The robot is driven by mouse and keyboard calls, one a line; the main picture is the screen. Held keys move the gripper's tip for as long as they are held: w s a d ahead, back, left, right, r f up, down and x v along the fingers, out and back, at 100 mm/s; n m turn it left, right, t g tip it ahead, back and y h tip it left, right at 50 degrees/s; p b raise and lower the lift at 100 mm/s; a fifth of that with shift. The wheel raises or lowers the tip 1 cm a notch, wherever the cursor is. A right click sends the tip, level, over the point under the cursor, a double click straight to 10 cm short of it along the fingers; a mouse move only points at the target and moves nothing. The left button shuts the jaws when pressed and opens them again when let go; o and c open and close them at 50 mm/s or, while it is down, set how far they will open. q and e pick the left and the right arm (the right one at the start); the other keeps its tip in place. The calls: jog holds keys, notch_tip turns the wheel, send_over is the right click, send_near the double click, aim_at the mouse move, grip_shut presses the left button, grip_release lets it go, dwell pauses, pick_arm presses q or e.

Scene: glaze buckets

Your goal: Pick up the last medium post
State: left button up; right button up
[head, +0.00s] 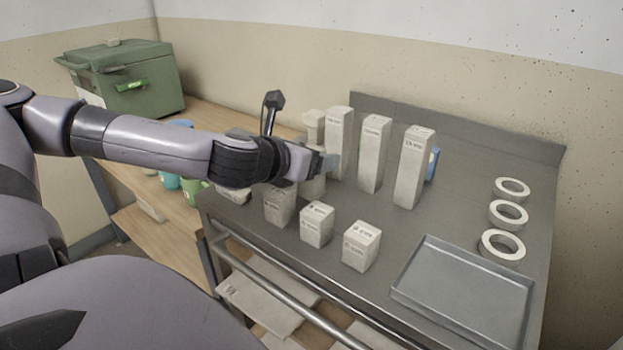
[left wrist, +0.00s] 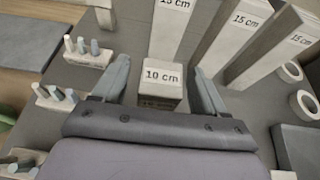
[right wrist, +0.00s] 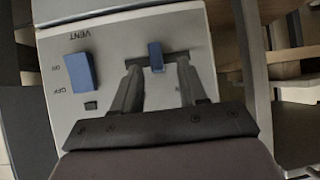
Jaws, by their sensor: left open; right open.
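The medium post (left wrist: 163,78), a pale block labelled 10 cm, stands upright in the left wrist view. My left gripper (left wrist: 160,66) is open, with one finger on each side of it and visible gaps between. In the head view my left gripper (head: 322,164) partly hides the medium post (head: 313,187) on the grey metal table. Tall 15 cm posts (head: 375,153) stand behind and to the right. My right gripper (right wrist: 157,67) is open in front of a grey panel with a blue lever (right wrist: 156,54) between its fingers; whether it touches is unclear.
Short blocks (head: 317,224) stand along the table's front. An empty metal tray (head: 462,290) and three white rings (head: 508,213) are at the right. Cone holders (left wrist: 85,55) stand left of the post. A green bin (head: 125,80) is at the back left.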

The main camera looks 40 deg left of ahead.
pick_arm(q)
jog(key=c, duration=1.1)
jog(key=shift+c, duration=0.9)
jog(key=shift+r, duration=0.15)
